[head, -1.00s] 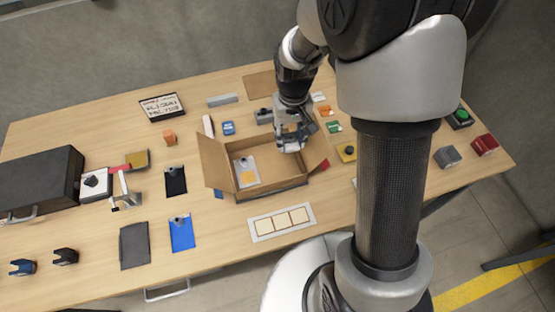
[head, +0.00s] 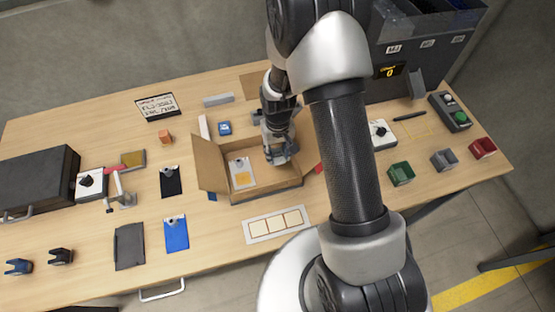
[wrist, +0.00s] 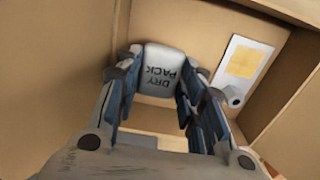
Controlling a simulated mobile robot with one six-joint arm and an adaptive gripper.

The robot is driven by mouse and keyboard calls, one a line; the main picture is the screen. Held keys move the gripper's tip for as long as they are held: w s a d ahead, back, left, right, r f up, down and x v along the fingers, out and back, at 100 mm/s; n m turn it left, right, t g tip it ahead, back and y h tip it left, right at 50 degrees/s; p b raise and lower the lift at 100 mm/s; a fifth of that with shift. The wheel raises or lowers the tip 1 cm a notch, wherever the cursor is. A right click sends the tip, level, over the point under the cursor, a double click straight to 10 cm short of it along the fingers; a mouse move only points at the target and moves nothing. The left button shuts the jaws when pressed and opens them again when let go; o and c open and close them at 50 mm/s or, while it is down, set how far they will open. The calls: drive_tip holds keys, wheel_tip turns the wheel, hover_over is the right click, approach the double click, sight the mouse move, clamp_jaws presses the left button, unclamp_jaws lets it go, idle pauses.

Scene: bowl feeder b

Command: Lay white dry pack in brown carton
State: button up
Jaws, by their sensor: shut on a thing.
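The brown carton (head: 268,193) stands open on the table, its flaps spread. My gripper (head: 280,158) is down inside the right part of the carton. In the wrist view my gripper (wrist: 155,100) is shut on the white dry pack (wrist: 162,72), which has "DRY PACK" printed on it. The pack lies between the fingers, near the carton floor; I cannot tell if it touches the floor. In the head view the pack is hidden by my gripper.
A white card with a yellow patch (head: 242,174) lies in the carton's left part; it also shows in the wrist view (wrist: 242,62). Green, grey and red bins stand at right.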

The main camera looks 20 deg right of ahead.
sight(278, 155)
drive_tip(key=shift+f+b, duration=0.45)
drive_tip(key=shift+f, duration=1.65)
drive_tip(key=shift+f, duration=0.1)
drive_tip(key=shift+f, duration=0.2)
drive_tip(key=o, duration=0.7)
drive_tip(key=shift+r, duration=0.1)
